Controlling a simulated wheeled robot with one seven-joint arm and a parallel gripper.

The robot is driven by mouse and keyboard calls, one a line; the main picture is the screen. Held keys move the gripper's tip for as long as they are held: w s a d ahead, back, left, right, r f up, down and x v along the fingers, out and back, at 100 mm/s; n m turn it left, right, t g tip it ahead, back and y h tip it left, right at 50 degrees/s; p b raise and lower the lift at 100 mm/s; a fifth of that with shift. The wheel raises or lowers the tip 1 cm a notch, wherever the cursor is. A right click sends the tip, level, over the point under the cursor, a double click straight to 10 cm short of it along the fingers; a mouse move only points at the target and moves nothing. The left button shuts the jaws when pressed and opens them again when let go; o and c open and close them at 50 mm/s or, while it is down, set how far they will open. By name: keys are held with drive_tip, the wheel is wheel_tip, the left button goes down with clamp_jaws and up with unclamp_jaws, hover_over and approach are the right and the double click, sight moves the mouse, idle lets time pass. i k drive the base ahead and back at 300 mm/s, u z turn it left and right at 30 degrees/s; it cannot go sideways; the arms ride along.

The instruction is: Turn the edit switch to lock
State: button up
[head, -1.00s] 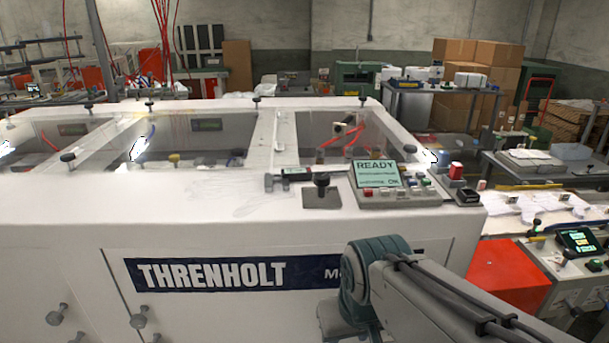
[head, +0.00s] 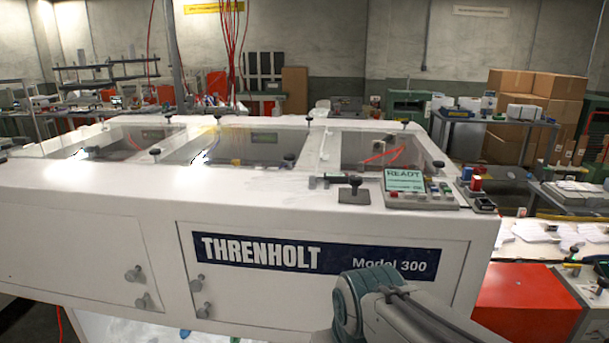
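I cannot make out a labelled edit switch at this size. The control panel (head: 424,202) lies on the right end of the white machine's top, with a green READY screen (head: 403,180) and several small buttons. A black knob (head: 355,183) stands on a dark plate to its left. A small black box (head: 485,204) sits to the panel's right, near a red-topped button (head: 476,183). Their labels and settings are too small to read. My arm shows at the bottom right of centre, in front of the machine; my gripper is out of view.
The white THRENHOLT machine (head: 110,205) fills the middle, with knobbed doors on its front and windows on top. At the right are a red box (head: 525,298) and a bench with white pieces (head: 540,235). Stacked cartons (head: 535,85) stand behind.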

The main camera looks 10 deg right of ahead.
sight(354, 180)
drive_tip(key=u, duration=0.2)
drive_tip(key=i, duration=0.65)
drive_tip(key=z, duration=1.4)
